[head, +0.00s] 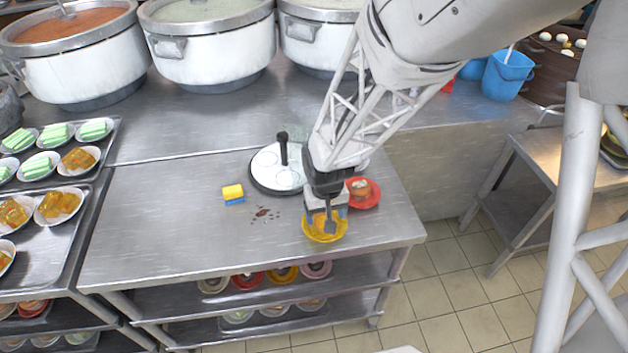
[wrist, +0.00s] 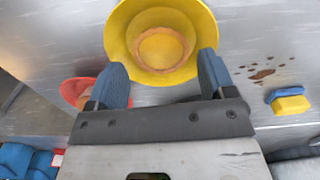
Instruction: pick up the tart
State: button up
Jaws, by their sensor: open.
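A round tart (wrist: 163,49) with a tan rim and a yellow middle sits in a yellow dish (wrist: 118,28) in the wrist view. In the head view the dish (head: 311,236) lies near the front edge of the steel table, and my gripper hides most of its contents. My gripper (head: 326,218) is open and points down over the dish. In the wrist view its blue fingers (wrist: 162,66) stand apart on either side of the tart's near side, with nothing between them gripped. I cannot tell the exact height of the fingertips above the dish.
A red dish (head: 372,201) with a brownish item stands close beside the yellow dish. A round white divided tray (head: 262,180) with a black upright handle is behind. A yellow-and-blue sponge (head: 233,193) and brown crumbs (head: 262,212) lie left. Large stockpots (head: 212,55) line the back.

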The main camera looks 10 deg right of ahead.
notch_tip(320, 180, down, 2)
jog(key=shift+f, duration=0.25)
jog(key=shift+s+f, duration=0.1)
jog(key=shift+f, duration=0.1)
jog(key=shift+f, duration=0.1)
jog(key=c, duration=0.7)
